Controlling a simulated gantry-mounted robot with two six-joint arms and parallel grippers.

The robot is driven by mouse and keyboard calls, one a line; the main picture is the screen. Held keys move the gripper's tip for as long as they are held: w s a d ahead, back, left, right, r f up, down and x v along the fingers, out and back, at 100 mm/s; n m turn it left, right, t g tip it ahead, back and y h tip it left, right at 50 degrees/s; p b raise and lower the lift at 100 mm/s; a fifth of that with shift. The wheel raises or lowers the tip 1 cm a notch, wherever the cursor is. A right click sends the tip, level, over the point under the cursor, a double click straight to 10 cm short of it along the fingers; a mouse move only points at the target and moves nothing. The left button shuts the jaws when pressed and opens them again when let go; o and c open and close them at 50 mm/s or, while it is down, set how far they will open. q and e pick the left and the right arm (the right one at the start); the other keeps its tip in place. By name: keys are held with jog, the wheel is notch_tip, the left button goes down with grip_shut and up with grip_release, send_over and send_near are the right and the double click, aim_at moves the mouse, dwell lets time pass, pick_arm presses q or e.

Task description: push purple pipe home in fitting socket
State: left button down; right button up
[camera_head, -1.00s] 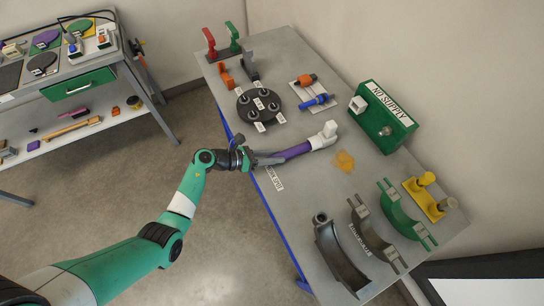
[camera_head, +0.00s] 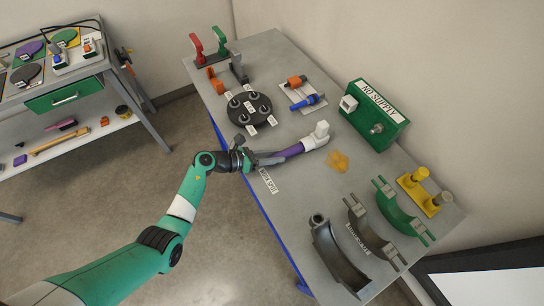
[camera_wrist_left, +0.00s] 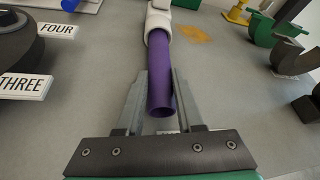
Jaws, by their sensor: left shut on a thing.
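The purple pipe (camera_head: 288,153) lies low over the grey cart top, its far end at the white fitting (camera_head: 317,136). In the left wrist view the purple pipe (camera_wrist_left: 160,75) runs away from me, with its open near end between the fingers. Its far end goes into the mouth of the white fitting (camera_wrist_left: 158,18); how deep it sits I cannot tell. My left gripper (camera_head: 264,159) is shut on the pipe near its near end; its fingers also show in the left wrist view (camera_wrist_left: 160,95). My right gripper is not in view.
A black round plate (camera_head: 248,109) with numbered posts stands behind the pipe. A green "NO SUPPLY" box (camera_head: 373,120) is to the right. An orange patch (camera_head: 338,162) lies by the fitting. Curved grey and green clamps (camera_head: 402,215) stand at the front right.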

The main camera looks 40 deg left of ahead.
pick_arm(q)
jog(key=shift+w+d, duration=0.1)
jog(key=shift+w, duration=0.25)
jog(key=shift+c, duration=2.3)
grip_release()
jog(key=p+v, duration=0.3)
jog(key=v, duration=0.8)
jog(key=shift+s+r+p, duration=0.15)
jog(key=shift+s+p, duration=0.15)
jog(key=shift+p, duration=0.05)
